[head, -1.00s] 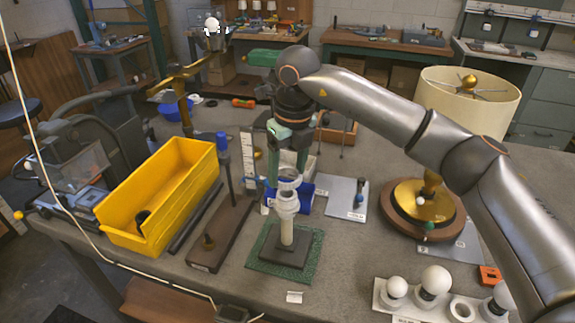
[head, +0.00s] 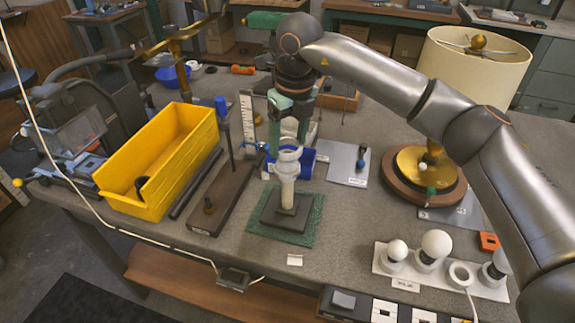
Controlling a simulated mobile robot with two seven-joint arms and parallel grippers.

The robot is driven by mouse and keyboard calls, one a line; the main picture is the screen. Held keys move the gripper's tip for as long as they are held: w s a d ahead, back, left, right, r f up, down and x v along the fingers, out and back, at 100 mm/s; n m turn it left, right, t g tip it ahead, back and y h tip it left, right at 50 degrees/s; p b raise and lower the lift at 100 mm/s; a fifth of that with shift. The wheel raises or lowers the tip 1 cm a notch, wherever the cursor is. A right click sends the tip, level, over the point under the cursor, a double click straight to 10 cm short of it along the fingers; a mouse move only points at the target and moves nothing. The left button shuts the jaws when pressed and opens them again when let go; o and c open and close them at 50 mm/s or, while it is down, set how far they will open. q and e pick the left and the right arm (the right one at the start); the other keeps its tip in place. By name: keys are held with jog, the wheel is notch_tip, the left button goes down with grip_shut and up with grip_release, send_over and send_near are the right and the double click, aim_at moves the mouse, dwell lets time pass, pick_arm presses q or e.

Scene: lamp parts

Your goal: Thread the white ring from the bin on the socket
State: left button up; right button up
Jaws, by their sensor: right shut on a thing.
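A white socket (head: 287,190) stands upright on a dark square base over a green mat (head: 312,232). My right gripper (head: 289,145) is directly above it, pointing down, its green fingers shut on the white ring (head: 289,155). The ring is at the top of the socket, in line with it; I cannot tell whether it is around the socket or just over it. The yellow bin (head: 185,150) is to the left with a small dark round thing inside and no white ring visible in it. My left gripper is not in view.
A dark board with a thin post (head: 222,205) stands between bin and socket. A blue bin (head: 307,160) is just behind the socket. A brass lamp with a wooden base (head: 395,190) and a white bulb rack (head: 410,268) are to the right.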

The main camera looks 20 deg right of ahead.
aim_at(289, 158)
jog(key=shift+f, duration=0.1)
jog(key=shift+f+b, duration=0.9)
jog(key=shift+f, duration=0.3)
jog(key=shift+f+b, duration=0.45)
jog(key=shift+f, duration=0.2)
dwell(0.6)
jog(key=o, duration=0.7)
grip_shut()
jog(key=shift+f, duration=0.15)
jog(key=shift+s+f, duration=0.1)
jog(key=shift+s, duration=0.05)
